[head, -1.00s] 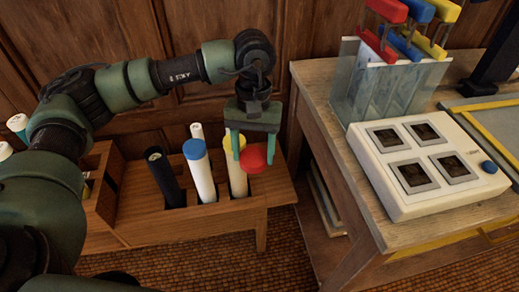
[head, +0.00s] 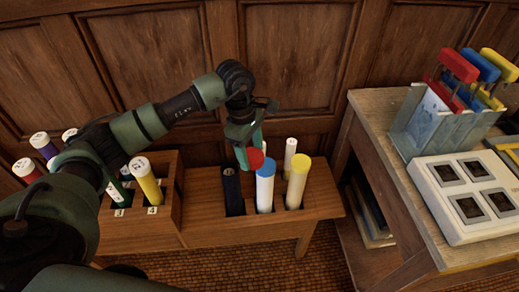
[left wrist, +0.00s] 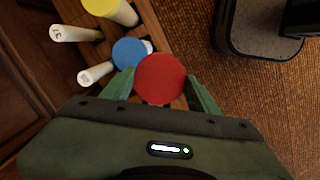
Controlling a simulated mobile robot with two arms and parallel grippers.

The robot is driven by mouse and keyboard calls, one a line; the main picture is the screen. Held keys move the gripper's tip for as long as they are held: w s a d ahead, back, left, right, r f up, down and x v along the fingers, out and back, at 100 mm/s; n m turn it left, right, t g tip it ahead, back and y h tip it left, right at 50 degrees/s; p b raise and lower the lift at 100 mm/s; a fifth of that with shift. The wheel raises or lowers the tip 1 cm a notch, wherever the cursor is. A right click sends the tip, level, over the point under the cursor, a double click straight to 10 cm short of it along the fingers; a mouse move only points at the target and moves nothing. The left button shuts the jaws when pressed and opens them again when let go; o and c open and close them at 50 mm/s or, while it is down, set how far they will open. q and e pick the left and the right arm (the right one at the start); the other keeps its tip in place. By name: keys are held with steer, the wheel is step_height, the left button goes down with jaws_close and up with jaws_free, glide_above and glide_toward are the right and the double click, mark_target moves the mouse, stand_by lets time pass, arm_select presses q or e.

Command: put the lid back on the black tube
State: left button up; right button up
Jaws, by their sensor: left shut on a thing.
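The black tube (head: 232,192) stands in the right part of the wooden rack, its top bare of any lid. My left gripper (head: 249,158) is shut on the red lid (head: 256,160), which shows round and face-on in the left wrist view (left wrist: 160,78). In the head view the lid is just right of the black tube's top and partly behind the blue-capped tube; it looks apart from the black tube. In the left wrist view I cannot make out the black tube, as the lid and gripper cover that area. My right gripper is not in view.
A white tube with a blue cap (head: 265,190) stands right beside the black tube, with a yellow-capped tube (head: 298,183) and a thin white tube (head: 289,157) close by. More tubes stand in the rack's left part. A table (head: 385,150) stands at the right.

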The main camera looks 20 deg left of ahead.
arm_select(q)
steer(key=a+f+n+p, duration=0.1)
steer(key=a+n+p, duration=0.3)
steer(key=a+n, duration=0.45)
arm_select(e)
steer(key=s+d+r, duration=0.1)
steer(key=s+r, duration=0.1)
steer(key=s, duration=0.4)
arm_select(q)
steer(key=shift+n+t+y, duration=0.3)
steer(key=shift+n+t, duration=0.1)
steer(key=shift+n, duration=0.05)
steer(key=shift+s+d+f+b, duration=0.1)
steer(key=shift+d+f+b, duration=0.05)
steer(key=shift+f+b, duration=1.25)
steer(key=shift+s+d+f+b, duration=0.1)
steer(key=shift+f+b, duration=0.75)
steer(key=shift+f, duration=0.95)
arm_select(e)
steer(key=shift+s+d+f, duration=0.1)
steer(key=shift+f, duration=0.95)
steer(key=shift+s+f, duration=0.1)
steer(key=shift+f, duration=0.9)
arm_select(q)
steer(key=shift+f+b, duration=0.2)
steer(key=shift+b, duration=0.3)
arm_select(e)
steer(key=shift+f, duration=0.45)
